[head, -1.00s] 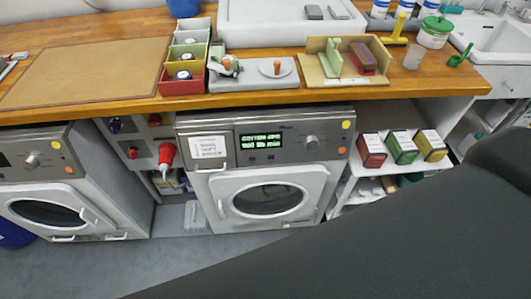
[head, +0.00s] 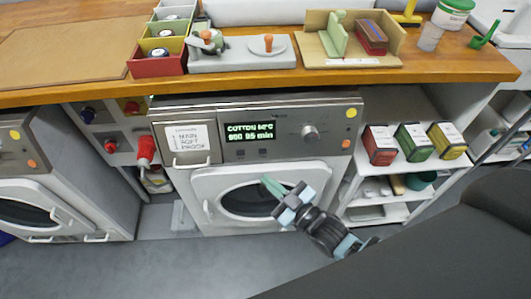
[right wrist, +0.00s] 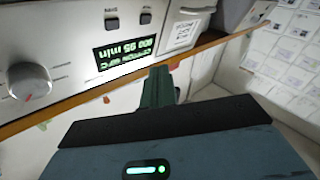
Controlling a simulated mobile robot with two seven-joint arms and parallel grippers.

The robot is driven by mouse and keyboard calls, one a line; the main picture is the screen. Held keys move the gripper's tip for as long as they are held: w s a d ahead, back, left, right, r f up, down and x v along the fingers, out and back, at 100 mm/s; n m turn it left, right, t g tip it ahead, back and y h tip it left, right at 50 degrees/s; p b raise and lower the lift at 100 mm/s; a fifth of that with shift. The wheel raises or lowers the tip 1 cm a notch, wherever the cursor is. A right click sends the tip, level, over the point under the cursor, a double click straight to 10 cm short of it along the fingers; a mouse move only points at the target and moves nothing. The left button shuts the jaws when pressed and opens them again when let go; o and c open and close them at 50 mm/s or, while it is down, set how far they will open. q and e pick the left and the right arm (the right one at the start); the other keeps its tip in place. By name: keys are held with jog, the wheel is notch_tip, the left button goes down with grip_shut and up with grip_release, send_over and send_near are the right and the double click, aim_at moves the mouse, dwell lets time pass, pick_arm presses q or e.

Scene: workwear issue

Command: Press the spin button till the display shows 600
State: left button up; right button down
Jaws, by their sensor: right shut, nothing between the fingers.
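The front-loading washing machine (head: 350,125) stands under the worktop. Its lit display (head: 250,132) shows green text with "COTTON" on top and what looks like 800, with minutes, below. The display is upside down in the right wrist view (right wrist: 124,54). Two small dark buttons sit below the display (head: 240,153); the wrist view shows them too (right wrist: 111,23), with labels too small to read surely. My right gripper (head: 268,182) is shut and empty, in front of the door, below the panel, its green fingers pointing up-left (right wrist: 158,84). My left gripper is out of view.
A round knob (head: 310,133) is right of the display, and a drawer with a paper label (head: 186,139) is left. The wooden worktop (head: 110,92) overhangs above. A red plug (head: 146,150) is at left; boxes (head: 380,145) fill the shelf at right.

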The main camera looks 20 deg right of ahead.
jog(key=shift+w+r, duration=0.15)
jog(key=b, duration=0.5)
send_near(263, 151)
jog(key=shift+w+a+r, duration=0.2)
jog(key=shift+w+a, duration=0.55)
jog(key=shift+w+a+r, duration=0.2)
jog(key=shift+w+a, duration=0.55)
jog(key=shift+w, duration=0.05)
jog(key=shift+w+a+r, duration=0.2)
jog(key=shift+w+a, duration=0.55)
jog(key=shift+w, duration=0.1)
jog(key=shift+w+d+f+b, duration=0.1)
jog(key=shift+w+f+b, duration=0.05)
jog(key=shift+w+b, duration=0.15)
